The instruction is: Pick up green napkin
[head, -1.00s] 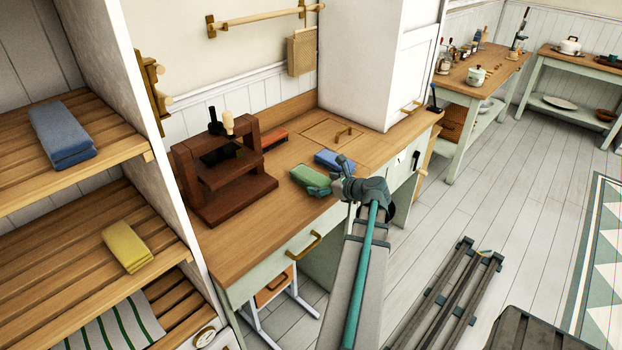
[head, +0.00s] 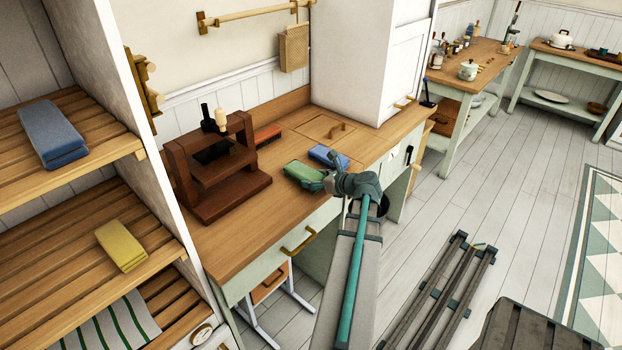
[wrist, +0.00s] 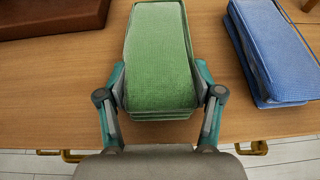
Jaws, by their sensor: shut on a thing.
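The green napkin (head: 303,172) is a folded, layered cloth on the wooden counter, and it fills the middle of the wrist view (wrist: 160,60). My gripper (wrist: 163,90) has one finger against each long side of the napkin near its front end. It is shut on the napkin. In the head view my gripper (head: 328,182) reaches in from the front right, and its wrist hides part of the counter edge. I cannot tell whether the napkin is lifted off the counter.
A folded blue napkin (wrist: 271,50) lies just right of the green one. A dark wooden press (head: 215,165) stands to the left. A lidded hatch (head: 325,130) is behind. A shelf unit at left holds another blue cloth (head: 52,132) and a yellow cloth (head: 121,246).

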